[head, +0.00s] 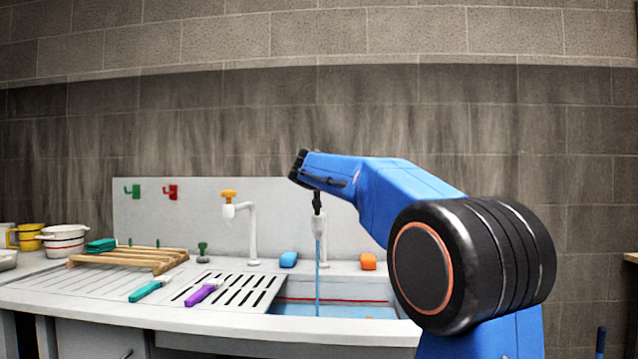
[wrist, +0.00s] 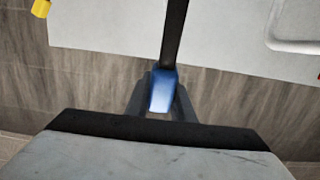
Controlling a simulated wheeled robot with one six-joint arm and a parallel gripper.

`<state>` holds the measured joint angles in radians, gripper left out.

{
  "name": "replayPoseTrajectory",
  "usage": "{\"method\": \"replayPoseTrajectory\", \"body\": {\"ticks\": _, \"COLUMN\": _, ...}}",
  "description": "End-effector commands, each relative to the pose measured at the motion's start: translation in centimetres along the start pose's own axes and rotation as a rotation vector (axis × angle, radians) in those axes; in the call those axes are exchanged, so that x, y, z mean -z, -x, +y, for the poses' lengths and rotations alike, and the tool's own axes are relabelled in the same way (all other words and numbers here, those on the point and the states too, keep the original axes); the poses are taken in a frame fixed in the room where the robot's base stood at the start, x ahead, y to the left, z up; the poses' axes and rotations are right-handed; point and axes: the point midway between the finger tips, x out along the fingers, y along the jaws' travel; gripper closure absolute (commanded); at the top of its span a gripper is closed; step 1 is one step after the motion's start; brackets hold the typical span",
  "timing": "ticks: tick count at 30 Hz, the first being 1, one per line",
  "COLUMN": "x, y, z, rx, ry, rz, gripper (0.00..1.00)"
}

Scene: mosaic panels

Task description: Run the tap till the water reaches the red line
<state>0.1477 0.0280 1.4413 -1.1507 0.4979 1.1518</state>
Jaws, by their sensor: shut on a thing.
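My gripper (head: 317,203) is shut on the blue tap handle (wrist: 161,92), which shows between the fingers in the wrist view. In the head view the handle is hidden by my gripper. The white tap (head: 319,223) below it is running, and a thin blue stream of water (head: 318,262) falls into the sink basin (head: 350,288). The red line (head: 330,300) runs along the basin's inner wall. The blue water surface (head: 325,311) shows below the line, with a strip of pale wall between them.
A second tap with a yellow handle (head: 229,196) stands to the left. A blue sponge (head: 288,259) and an orange sponge (head: 367,261) lie on the rear ledge. Teal (head: 146,291) and purple (head: 203,293) brushes lie on the drainboard, near a wooden rack (head: 135,258).

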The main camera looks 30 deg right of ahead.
Motion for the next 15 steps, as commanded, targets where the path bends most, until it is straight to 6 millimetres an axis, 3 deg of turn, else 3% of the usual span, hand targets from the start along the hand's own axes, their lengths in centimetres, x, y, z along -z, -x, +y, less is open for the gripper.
{"method": "replayPoseTrajectory", "body": {"ticks": 15, "x": 0.5, "y": 1.3, "z": 0.1, "rx": 0.004, "ry": 0.0, "rz": 0.11, "gripper": 1.0}}
